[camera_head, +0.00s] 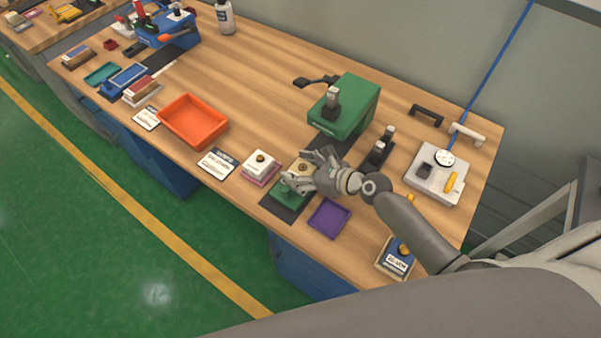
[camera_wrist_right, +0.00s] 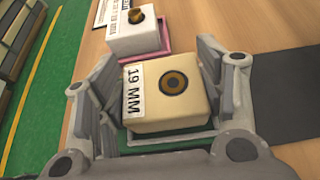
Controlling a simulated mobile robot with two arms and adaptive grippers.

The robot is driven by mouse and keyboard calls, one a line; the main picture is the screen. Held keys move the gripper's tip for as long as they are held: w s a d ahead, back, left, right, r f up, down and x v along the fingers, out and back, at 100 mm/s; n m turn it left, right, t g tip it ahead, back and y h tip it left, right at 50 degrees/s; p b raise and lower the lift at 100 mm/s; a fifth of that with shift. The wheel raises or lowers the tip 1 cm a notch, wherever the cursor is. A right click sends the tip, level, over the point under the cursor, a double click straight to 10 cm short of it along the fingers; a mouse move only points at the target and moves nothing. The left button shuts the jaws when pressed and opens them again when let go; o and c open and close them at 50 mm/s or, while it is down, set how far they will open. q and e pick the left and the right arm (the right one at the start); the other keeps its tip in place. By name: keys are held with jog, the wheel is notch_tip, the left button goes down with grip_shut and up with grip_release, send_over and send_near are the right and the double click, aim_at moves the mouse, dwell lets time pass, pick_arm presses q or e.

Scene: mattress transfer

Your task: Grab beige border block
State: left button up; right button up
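In the right wrist view the beige block (camera_wrist_right: 150,113) shows a "19 MM" label and sits on a green base (camera_wrist_right: 160,141). My right gripper (camera_head: 308,172) is down at the block near the table's front edge. In the right wrist view my right gripper (camera_wrist_right: 160,62) is open, with one finger on each side of the block. The left finger seems slightly apart from it; contact on the right is unclear. In the head view the fingers partly hide the block. My left gripper is not in view.
A white block (camera_head: 262,161) on a pink tray stands close to the left. A purple tray (camera_head: 329,217) lies to the right. A green machine (camera_head: 343,105) stands behind, and an orange tray (camera_head: 193,121) further left. Bare wood (camera_head: 250,85) lies behind the orange tray.

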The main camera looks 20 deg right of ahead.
jog(key=c, duration=0.4)
